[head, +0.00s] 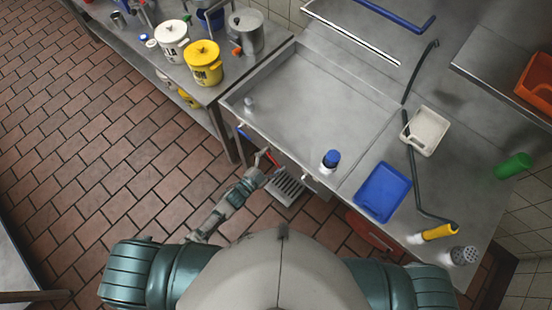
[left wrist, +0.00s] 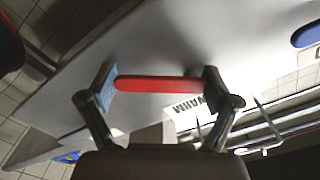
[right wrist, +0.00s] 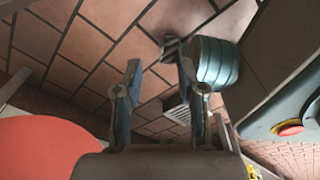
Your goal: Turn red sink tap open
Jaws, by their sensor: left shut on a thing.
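The red tap handle (left wrist: 158,85) is a flat red bar lying across the left wrist view, with a finger at each end. It also shows in the head view as a small red piece (head: 272,159) at the sink's front edge. My left gripper (head: 265,164) is shut on this handle, its fingers spanning the bar. The blue tap handle (left wrist: 308,34) is at the right edge of the left wrist view and left of the red one in the head view (head: 243,132). My right gripper (right wrist: 158,90) is open and empty above the brick floor.
A blue tray (head: 382,191), a white tray (head: 426,131) and a yellow-handled tool (head: 440,231) lie to the right. White (head: 171,40) and yellow (head: 203,63) pots stand on the left table. A floor drain grate (head: 286,187) is below.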

